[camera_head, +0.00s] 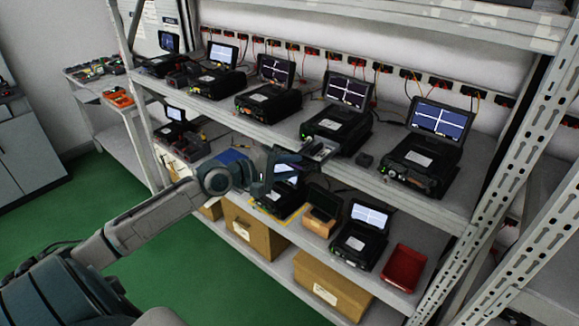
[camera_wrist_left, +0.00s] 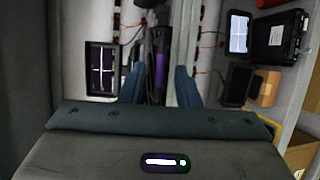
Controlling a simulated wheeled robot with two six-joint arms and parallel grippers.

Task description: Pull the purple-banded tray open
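A purple band (camera_wrist_left: 160,72) shows on a narrow dark tray in the left wrist view, between my two fingers. I cannot make out the purple band in the head view, where my gripper and the shelf edge crowd that spot. My left gripper (camera_wrist_left: 158,88) has its fingers apart, one on each side of the tray, with visible gaps; I see no clear contact. In the head view the left gripper (camera_head: 284,165) is at the front edge of the upper shelf, near its middle. My right gripper is not in view.
Several black testers with lit screens, such as one (camera_head: 427,150) at the right, line the upper shelf (camera_head: 398,192). The lower shelf holds a red bin (camera_head: 404,267), a tester (camera_head: 360,238) and a small box (camera_head: 320,222). Cardboard boxes (camera_head: 332,284) sit below. Green floor (camera_head: 140,235) is clear in front.

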